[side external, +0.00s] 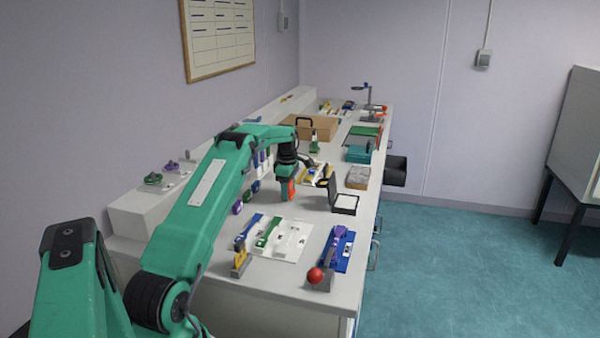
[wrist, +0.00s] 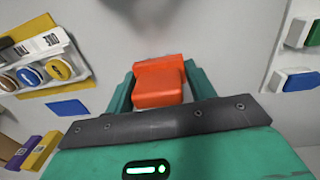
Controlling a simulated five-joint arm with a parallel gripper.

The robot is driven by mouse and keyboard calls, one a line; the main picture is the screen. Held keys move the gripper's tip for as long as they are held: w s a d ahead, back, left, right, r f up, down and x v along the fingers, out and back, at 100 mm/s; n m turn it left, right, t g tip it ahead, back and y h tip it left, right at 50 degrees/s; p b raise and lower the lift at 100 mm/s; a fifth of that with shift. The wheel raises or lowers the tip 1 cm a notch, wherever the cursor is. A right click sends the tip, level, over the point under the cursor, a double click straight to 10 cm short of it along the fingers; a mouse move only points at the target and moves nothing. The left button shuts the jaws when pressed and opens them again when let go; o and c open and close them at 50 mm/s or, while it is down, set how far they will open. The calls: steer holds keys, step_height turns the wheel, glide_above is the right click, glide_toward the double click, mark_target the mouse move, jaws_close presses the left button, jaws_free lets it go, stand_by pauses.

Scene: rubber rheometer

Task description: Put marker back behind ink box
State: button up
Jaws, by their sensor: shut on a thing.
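My gripper (side external: 284,192) is over the middle of the bench and shut on an orange, block-like thing, probably the marker. In the wrist view the orange marker (wrist: 160,84) sits between my two fingers (wrist: 160,92). Its lower end is hard to make out in the side view. The ink box (side external: 344,204) is a small black box with a white pad and its dark lid raised, standing to the right of my gripper, apart from it. I cannot make out the ink box in the wrist view.
A tray with round coloured caps (wrist: 60,68) lies to the left in the wrist view. A white board with blue and green parts (side external: 285,240) and a blue holder (side external: 338,248) are nearer the camera. A grey block (side external: 358,177) stands beyond the ink box. Bare bench lies around my gripper.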

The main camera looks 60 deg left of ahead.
steer(key=o, duration=0.8)
steer(key=shift+r, duration=0.1)
steer(key=r, duration=1.2)
steer(key=shift+s+d, duration=0.25)
